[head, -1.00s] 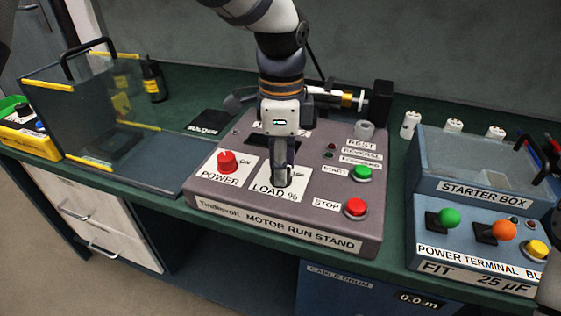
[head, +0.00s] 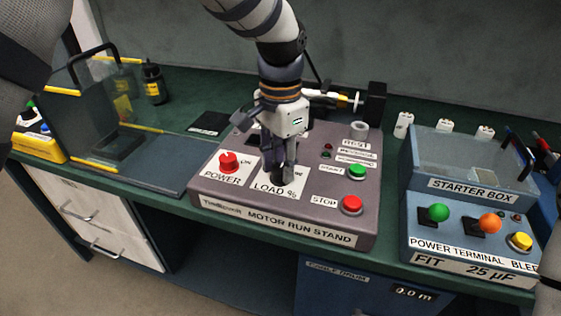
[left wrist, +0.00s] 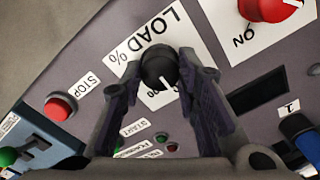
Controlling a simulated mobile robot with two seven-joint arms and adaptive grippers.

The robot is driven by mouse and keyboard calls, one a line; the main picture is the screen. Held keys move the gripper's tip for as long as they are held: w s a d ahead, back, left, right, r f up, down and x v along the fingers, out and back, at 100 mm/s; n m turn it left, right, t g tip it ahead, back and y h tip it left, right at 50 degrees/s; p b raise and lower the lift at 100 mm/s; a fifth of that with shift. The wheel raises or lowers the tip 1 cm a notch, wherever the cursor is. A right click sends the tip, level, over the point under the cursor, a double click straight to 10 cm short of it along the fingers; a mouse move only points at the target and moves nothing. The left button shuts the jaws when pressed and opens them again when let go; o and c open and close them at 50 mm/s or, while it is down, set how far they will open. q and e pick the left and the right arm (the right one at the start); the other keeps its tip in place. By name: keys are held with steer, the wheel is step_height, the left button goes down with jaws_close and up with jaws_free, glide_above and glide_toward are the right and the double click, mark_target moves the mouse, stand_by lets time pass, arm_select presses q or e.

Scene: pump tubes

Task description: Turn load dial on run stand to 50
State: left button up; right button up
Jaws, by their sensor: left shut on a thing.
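The motor run stand (head: 290,238) is a grey-purple box on the green bench. Its load dial is a black knob on a white "LOAD %" plate (head: 267,190); in the head view my gripper mostly hides it. In the left wrist view the load dial (left wrist: 160,68) shows between my fingers, with a white pointer line toward the picture's lower right. My left gripper (head: 279,172) points down over the dial, and its fingers are shut on the knob's sides, as the left wrist view (left wrist: 162,85) also shows. The scale value is not readable. My right gripper is not in view.
The red power knob (head: 228,162) is close left of the dial. The green start button (head: 357,171) and red stop button (head: 351,204) are to the right. The starter box (head: 480,189) stands further right, and a clear-walled guard (head: 85,110) stands at left.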

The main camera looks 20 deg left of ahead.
mark_target(281, 167)
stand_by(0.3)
arm_select(q)
steer(key=o, duration=1.2)
step_height(281, 167, up, 12)
